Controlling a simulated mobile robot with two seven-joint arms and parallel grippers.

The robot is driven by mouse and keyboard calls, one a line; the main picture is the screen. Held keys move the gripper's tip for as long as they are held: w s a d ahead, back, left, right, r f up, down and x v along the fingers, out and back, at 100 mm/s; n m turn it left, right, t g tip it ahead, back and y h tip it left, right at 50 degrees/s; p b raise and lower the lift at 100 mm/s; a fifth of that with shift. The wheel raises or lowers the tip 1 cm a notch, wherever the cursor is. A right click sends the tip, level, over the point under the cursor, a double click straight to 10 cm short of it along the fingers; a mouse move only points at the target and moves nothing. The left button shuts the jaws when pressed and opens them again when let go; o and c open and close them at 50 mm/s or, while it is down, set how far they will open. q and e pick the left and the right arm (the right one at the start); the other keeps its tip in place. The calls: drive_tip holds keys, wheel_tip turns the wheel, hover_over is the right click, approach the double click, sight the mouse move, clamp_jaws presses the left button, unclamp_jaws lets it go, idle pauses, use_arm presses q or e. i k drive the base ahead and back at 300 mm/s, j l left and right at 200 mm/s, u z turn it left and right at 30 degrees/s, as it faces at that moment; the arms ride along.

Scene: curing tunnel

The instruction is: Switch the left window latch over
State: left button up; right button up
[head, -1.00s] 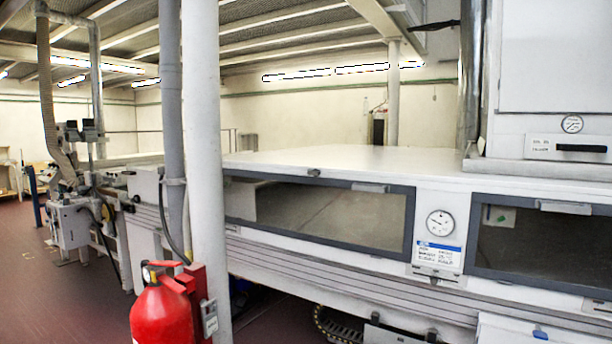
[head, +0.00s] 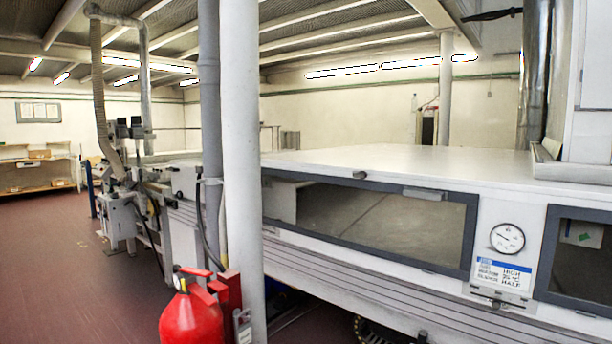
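The left window (head: 375,218) is a long dark-framed pane in the front of the white tunnel, right of the pillar. A small dark latch (head: 359,175) sits on its top frame, near the middle. Which way the latch is turned is too small to tell. A light grey handle-like piece (head: 425,194) sits on the same frame, farther right. Neither of my grippers is in view.
A white pillar (head: 241,150) and a red fire extinguisher (head: 192,318) stand in front of the tunnel's left part. A gauge (head: 507,238) is between the windows. The second window (head: 580,258) is cut off at right. Open red-brown floor (head: 60,260) lies at left.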

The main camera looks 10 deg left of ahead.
sight(361, 175)
drive_tip(key=i+l+u, duration=0.55)
drive_tip(key=l, duration=0.15)
drive_tip(key=i+l, duration=0.15)
drive_tip(key=i+l+u, duration=0.1)
drive_tip(key=l, duration=0.3)
drive_tip(key=i+l, duration=0.2)
drive_tip(key=l+u, duration=0.05)
drive_tip(key=l, duration=0.05)
